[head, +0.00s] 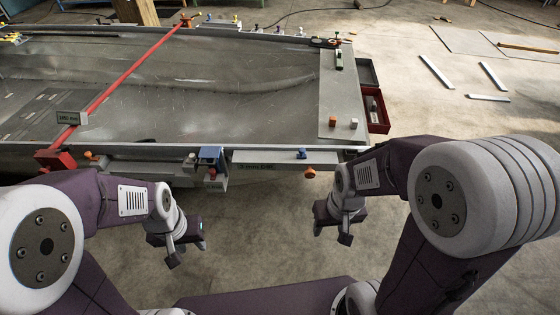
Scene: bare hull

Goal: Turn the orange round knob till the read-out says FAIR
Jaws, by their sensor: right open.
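An orange round knob (310,172) sits at the hull's near edge, just below the right end of a grey strip whose small lettering (258,164) I cannot read for certain. Another small orange knob (332,121) stands on the flat grey plate at the hull's right end. I cannot make out the word FAIR on any read-out. My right gripper (332,233) is open, below and right of the edge knob, apart from it. My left gripper (187,252) hangs in front of the hull at the left, touching nothing; its jaws are too unclear to judge.
A blue clamp-like device (210,156) with a small display (215,184) sits on the near edge. A red open box (376,112) adjoins the right end. Clear floor lies between my arms.

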